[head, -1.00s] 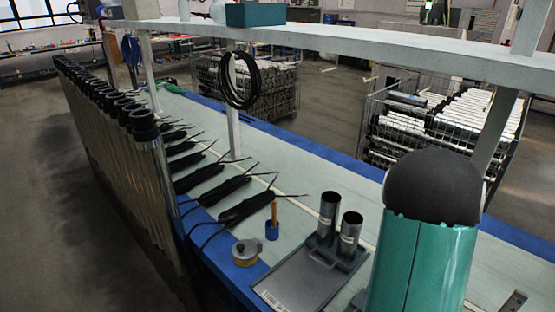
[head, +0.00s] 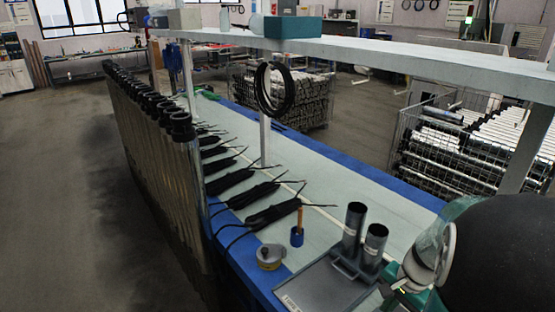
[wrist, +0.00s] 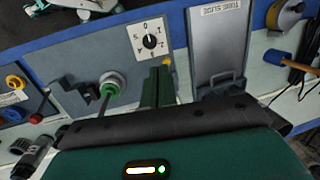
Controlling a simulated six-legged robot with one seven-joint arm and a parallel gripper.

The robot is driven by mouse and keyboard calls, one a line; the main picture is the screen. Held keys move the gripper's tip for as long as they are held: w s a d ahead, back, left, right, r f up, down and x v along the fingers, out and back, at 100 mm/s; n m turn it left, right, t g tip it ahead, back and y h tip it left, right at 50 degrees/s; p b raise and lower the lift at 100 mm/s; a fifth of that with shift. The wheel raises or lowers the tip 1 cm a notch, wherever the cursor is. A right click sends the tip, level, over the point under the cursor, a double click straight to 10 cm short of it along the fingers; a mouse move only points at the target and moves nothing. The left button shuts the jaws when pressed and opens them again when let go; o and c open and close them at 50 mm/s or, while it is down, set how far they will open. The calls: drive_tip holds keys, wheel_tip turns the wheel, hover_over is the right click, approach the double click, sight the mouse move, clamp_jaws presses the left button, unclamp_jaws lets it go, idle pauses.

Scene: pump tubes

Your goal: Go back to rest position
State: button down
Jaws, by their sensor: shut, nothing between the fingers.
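My gripper (wrist: 158,88) shows in the wrist view as two narrow green fingers closed together, with nothing between them. They point over the workbench, between a white dial plate (wrist: 150,40) and the grey tray labelled TUBE SLIDE (wrist: 220,45). I cannot tell how high above the bench they are. In the head view my arm fills the lower right corner, and the fingers are not visible there. The same tray (head: 325,285) lies to the left of my arm in the head view, with two dark upright tubes (head: 354,230) at its far end.
A shelf (head: 350,47) spans above. The floor at left is clear.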

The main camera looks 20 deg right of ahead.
drive_tip(key=s+a+r+n+t+h, duration=0.1)
drive_tip(key=a+r+n+t, duration=0.1)
drive_tip(key=a+r+n, duration=0.4)
drive_tip(key=s+a+r+n+t+h, duration=0.1)
drive_tip(key=s+a+r+n+t, duration=0.1)
drive_tip(key=a+r+n, duration=0.5)
drive_tip(key=a+r, duration=0.5)
drive_tip(key=a, duration=0.4)
drive_tip(key=shift+s, duration=0.2)
drive_tip(key=shift+d+r, duration=0.1)
drive_tip(key=shift+d, duration=0.05)
